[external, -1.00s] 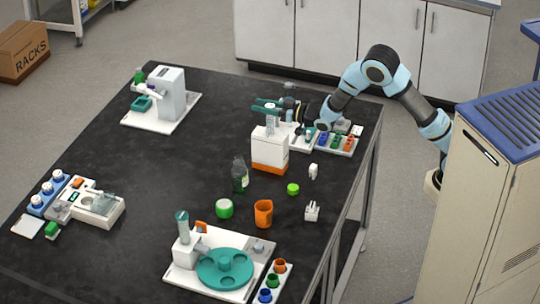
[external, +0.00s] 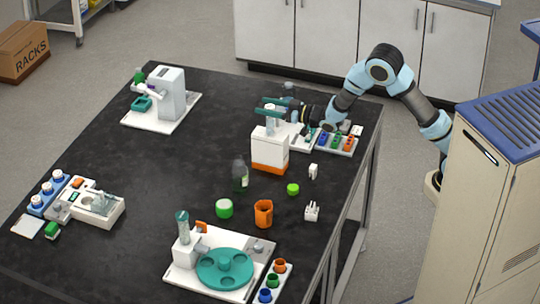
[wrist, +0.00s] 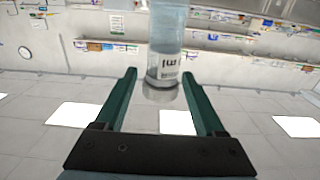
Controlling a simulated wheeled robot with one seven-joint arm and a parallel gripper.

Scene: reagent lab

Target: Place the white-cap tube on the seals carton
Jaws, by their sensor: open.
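The white-cap tube (external: 270,123) stands upright on top of the seals carton (external: 269,152), a white box with an orange lower band. In the wrist view, which is upside down, a clear bluish tube with a printed label (wrist: 166,62) shows between and just beyond the fingertips. My gripper (external: 268,106) is open, its two teal fingers level with the tube's upper part. In the wrist view, the fingers (wrist: 158,78) are spread with clear gaps beside the tube. The carton is out of the wrist view.
A rack with coloured caps (external: 337,142) stands beneath my wrist. The middle left of the black table is bare.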

